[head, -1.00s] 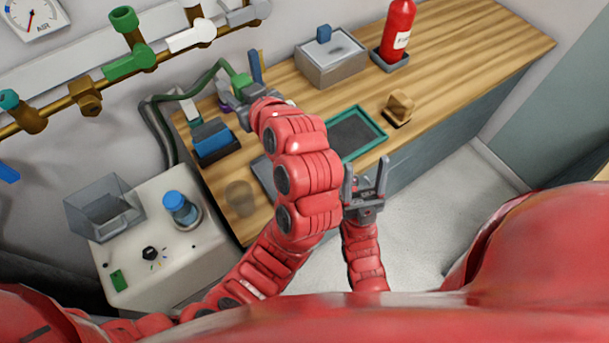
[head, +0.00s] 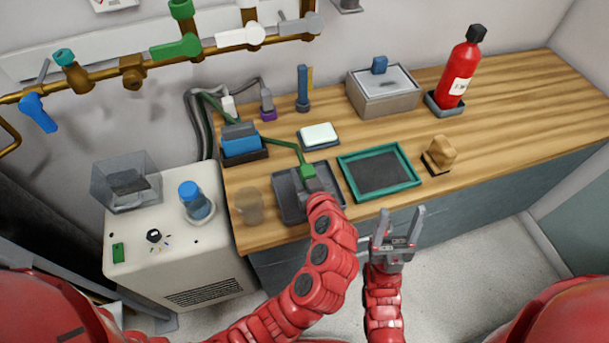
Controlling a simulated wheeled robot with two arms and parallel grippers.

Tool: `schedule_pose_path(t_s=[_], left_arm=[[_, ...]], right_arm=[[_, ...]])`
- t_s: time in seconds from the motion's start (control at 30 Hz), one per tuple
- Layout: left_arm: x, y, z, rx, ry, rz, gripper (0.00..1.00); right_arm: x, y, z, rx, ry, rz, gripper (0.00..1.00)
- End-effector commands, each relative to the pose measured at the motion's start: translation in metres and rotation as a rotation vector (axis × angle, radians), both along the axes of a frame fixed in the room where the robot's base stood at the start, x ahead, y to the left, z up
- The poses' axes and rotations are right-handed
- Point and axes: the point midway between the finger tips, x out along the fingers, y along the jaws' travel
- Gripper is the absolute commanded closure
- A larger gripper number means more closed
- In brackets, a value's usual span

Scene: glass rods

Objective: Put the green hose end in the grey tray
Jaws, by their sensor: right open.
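The green hose end (head: 307,172) is at my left gripper (head: 313,187), over the grey tray (head: 286,202). A green hose (head: 283,142) runs from it back to the left. My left gripper appears shut on the hose end, but its fingers are small and partly covered by my wrist. I cannot tell whether the hose end touches the tray floor. My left forearm hides the tray's front right part. My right gripper (head: 398,231) is open and empty, in front of the bench edge, its fingers pointing up.
A green-rimmed tray (head: 347,181) lies right of the grey tray, with a tan block (head: 441,152) beyond it. A blue sponge-like block (head: 241,146) in a dark holder and a clear cup (head: 249,206) stand left. A white block (head: 318,134) lies behind. The bench's right end is clear.

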Motion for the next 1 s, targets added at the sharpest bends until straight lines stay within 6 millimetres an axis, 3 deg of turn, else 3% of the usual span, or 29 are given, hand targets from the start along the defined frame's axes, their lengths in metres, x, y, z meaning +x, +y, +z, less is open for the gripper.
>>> schedule_pose_path(t_s=[0.1,0.53,0.57,0.7,1.0], left_arm=[[0.0,0.0,-0.012,0.005,0.0,-0.002,1.0],[0.0,0.0,-0.018,0.001,-0.002,-0.002,1.0],[0.0,0.0,-0.016,0.0,-0.001,-0.002,0.55],[0.0,0.0,-0.016,0.001,-0.001,-0.001,0.3],[0.0,0.0,-0.014,0.001,-0.001,-0.001,0.3]], right_arm=[[0.0,0.0,0.002,0.0,0.0,0.0,0.39],[0.0,0.0,-0.005,0.0,0.0,0.0,0.39],[0.0,0.0,-0.003,0.0,0.0,0.0,0.39],[0.0,0.0,-0.003,0.0,0.0,0.0,0.39],[0.0,0.0,-0.001,0.0,0.0,0.0,0.39]])
